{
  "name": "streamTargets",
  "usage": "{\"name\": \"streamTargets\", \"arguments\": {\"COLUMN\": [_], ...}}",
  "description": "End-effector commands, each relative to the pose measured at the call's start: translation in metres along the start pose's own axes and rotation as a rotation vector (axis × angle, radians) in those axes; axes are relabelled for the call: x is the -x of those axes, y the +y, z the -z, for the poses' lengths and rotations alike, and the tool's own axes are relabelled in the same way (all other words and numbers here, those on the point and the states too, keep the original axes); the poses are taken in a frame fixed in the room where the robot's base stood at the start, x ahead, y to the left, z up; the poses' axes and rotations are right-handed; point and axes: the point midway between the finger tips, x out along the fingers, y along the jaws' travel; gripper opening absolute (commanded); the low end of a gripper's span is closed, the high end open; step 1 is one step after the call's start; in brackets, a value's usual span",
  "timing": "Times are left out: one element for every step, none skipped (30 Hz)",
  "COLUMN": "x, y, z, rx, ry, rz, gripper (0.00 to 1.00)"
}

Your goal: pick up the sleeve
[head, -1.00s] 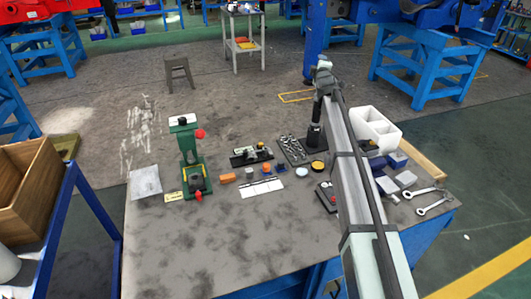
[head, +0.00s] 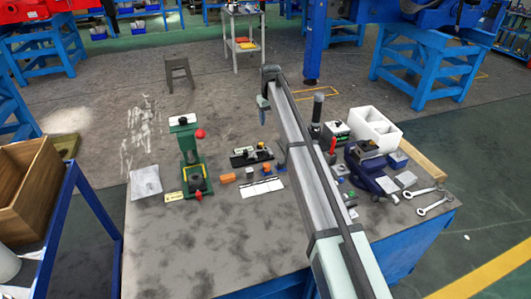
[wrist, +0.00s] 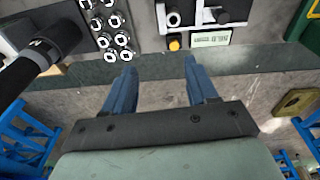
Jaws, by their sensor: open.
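My gripper (wrist: 159,66) is open and empty; its two blue fingers stand well apart in the wrist view. In the head view its blue fingers (head: 263,102) hang above and beyond the bench's far edge. No part is plainly a sleeve, so I cannot tell which one it is. A black fixture (head: 250,156) with small grey parts stands on the bench. What seems to be the same fixture (wrist: 197,22) is at the top of the wrist view, ahead of my fingertips. A tray of shiny round sockets (wrist: 108,28) lies left of it, mostly hidden by my arm in the head view.
A green press (head: 189,160) stands on the left of the bench (head: 165,245). An orange block (head: 227,178) and a white card (head: 262,188) lie mid-bench. A black post (head: 317,108), dark blue device (head: 370,168), white bin (head: 375,130) and wrenches (head: 432,203) are right. The front left is clear.

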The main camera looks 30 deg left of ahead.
Motion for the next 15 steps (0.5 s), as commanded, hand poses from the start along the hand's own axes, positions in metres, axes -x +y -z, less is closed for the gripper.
{"name": "streamTargets", "arguments": {"x": [0.001, 0.001, 0.001, 0.002, 0.002, 0.002, 0.001, 0.0, -0.002, -0.004, -0.007, -0.011, -0.015, -0.019, -0.024], "y": [-0.008, -0.011, -0.015, -0.017, -0.018, -0.019, -0.02, -0.021, -0.021, -0.021, -0.021, -0.022, -0.022, -0.022, -0.022], "z": [-0.003, -0.006, -0.009, -0.01, -0.012, -0.013, -0.014, -0.015, -0.016, -0.016, -0.016, -0.017, -0.017, -0.018, -0.018], "rx": [-0.019, -0.03, -0.041, -0.048, -0.054, -0.059, -0.061, -0.063, -0.064, -0.064, -0.064, -0.063, -0.063, -0.063, -0.063], "ry": [-0.037, -0.056, -0.078, -0.09, -0.101, -0.11, -0.114, -0.118, -0.12, -0.12, -0.12, -0.12, -0.12, -0.12, -0.12], "rz": [0.016, 0.023, 0.031, 0.035, 0.038, 0.041, 0.042, 0.044, 0.044, 0.044, 0.044, 0.044, 0.044, 0.044, 0.044], "gripper": [0.58, 0.58, 0.58, 0.58, 0.58, 0.58, 0.58, 0.58, 0.58, 0.58, 0.58, 0.58, 0.58, 0.58, 0.58]}}
